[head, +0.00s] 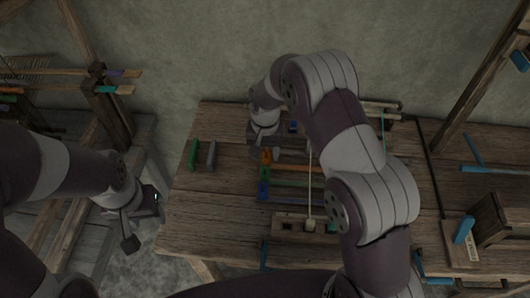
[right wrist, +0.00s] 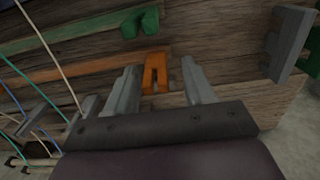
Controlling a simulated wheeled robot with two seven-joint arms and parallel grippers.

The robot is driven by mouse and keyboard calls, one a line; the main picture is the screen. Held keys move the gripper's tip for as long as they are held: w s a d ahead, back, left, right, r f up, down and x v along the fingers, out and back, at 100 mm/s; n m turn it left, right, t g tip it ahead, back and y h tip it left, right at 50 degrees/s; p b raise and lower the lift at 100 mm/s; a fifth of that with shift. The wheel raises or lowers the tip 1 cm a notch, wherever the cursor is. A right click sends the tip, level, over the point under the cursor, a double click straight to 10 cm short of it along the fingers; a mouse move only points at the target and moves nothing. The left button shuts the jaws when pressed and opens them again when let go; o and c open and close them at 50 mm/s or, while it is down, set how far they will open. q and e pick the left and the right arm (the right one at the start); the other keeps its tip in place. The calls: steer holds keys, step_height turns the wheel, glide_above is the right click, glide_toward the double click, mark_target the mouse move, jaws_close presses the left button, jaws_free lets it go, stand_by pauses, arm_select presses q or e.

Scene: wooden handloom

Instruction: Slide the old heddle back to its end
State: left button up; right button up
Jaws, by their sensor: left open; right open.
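An orange hook-shaped end piece (head: 265,155) sits on the wooden bench, with an orange-brown bar (head: 305,167) running right from it. In the right wrist view the orange piece (right wrist: 155,72) lies between the spread fingers of my right gripper (right wrist: 160,80), and I see no grip on it. My arm partly covers this area in the head view. A green end piece (right wrist: 140,22) lies beside it. I cannot tell which bar is the old heddle. My left gripper (head: 143,220) is open and empty, left of the bench edge.
Green (head: 193,153) and grey (head: 211,154) blocks stand at the bench's left. A small wooden block with holes (head: 288,225) is near the front. Bars with coloured ends (head: 115,90) rest on the loom frame at left.

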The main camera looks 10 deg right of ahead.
mark_target(265, 149)
step_height(265, 149, up, 12)
steer(key=shift+f, duration=0.15)
stand_by(1.1)
